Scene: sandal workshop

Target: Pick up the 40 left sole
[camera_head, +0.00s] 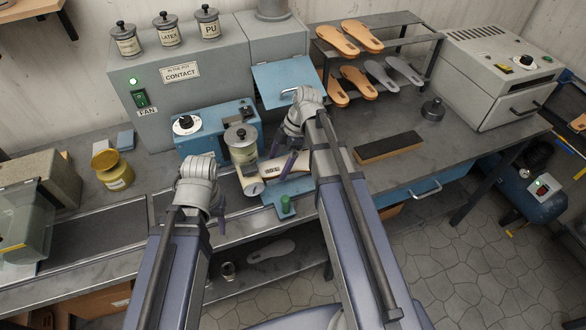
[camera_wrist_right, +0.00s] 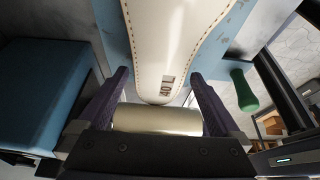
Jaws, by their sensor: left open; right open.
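A cream sole (camera_wrist_right: 172,40) with a stitched edge and a small dark mark, seen upside down and perhaps reading 40 L, lies over a blue plate (camera_wrist_right: 118,40). In the head view the sole (camera_head: 285,171) is partly hidden by my right arm. My right gripper (camera_wrist_right: 157,100) is open, with one finger on each side of the sole's near end and apart from it. In the head view my right gripper (camera_head: 281,156) hangs over the blue press area. My left gripper (camera_head: 222,203) is open and empty, left of the sole.
A green knob (camera_head: 286,204) is at the front. A rack (camera_head: 385,42) with several orange and grey soles stands behind. A dark block (camera_head: 388,147) lies right.

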